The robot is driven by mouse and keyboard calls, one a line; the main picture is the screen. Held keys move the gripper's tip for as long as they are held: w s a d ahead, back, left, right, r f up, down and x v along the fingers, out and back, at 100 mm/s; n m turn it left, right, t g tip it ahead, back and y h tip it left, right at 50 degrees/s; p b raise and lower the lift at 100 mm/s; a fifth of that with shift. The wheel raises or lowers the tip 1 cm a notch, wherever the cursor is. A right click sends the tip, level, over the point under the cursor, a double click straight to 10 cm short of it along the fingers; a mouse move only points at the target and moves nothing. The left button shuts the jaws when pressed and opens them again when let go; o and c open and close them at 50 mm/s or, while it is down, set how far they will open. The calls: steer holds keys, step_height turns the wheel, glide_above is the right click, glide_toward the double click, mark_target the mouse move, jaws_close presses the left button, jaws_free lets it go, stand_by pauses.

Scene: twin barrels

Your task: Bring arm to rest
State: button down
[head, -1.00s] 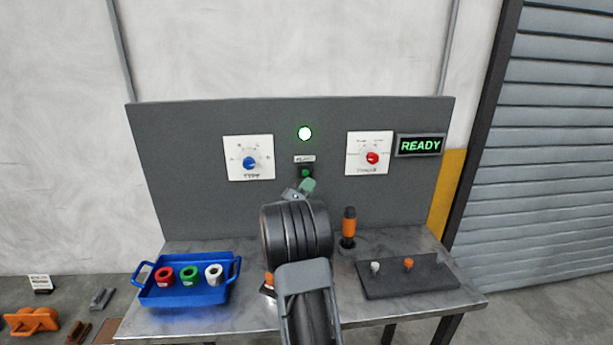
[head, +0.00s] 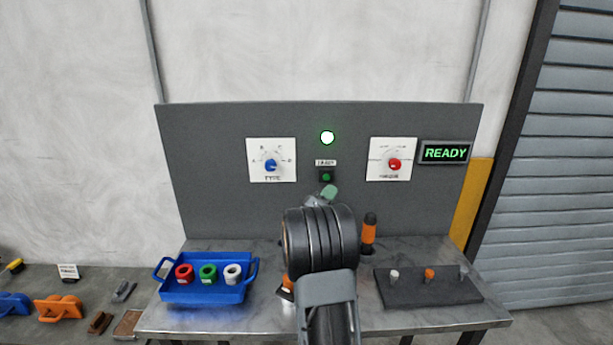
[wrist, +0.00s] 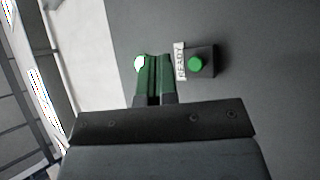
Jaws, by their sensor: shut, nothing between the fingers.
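My gripper (head: 329,192) shows in the head view at the far end of my dark arm, in front of the panel just below the green button (head: 326,177). In the wrist view my gripper's green fingers (wrist: 154,75) are together with nothing between them. The green button (wrist: 195,64) on its dark box is to the right of the fingers there, apart from them. My arm hides the middle of the table and part of the things behind it.
The grey panel (head: 210,215) carries a blue dial (head: 270,165), a red dial (head: 394,164), a lit green lamp (head: 327,138) and a READY sign (head: 445,153). On the table stand a blue tray (head: 205,292) with three rings, an orange-black tool (head: 368,232) and a dark peg block (head: 425,292).

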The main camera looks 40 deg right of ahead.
steer(key=shift+w, duration=0.1)
steer(key=w+a+r+n+t+y, duration=0.1)
steer(key=w+a+n+t+y, duration=0.2)
steer(key=w+a+t+y, duration=0.5)
steer(key=s+a+f+n+t+y, duration=0.1)
steer(key=a+y, duration=0.4)
steer(key=a, duration=0.4)
steer(key=s+a+f+y, duration=0.1)
steer(key=a+f+y, duration=0.1)
steer(key=a+y, duration=0.5)
steer(key=s+a+f+m+g+y, duration=0.1)
steer(key=s+a+f+g, duration=0.2)
steer(key=s+a, duration=0.4)
steer(key=s+a+f+m+g+y, duration=0.1)
steer(key=s+a+f+g, duration=0.3)
steer(key=s, duration=0.9)
steer(key=a+g, duration=0.2)
steer(key=a, duration=0.1)
steer(key=shift+s+a+f+y, duration=0.15)
steer(key=shift+s+y, duration=0.25)
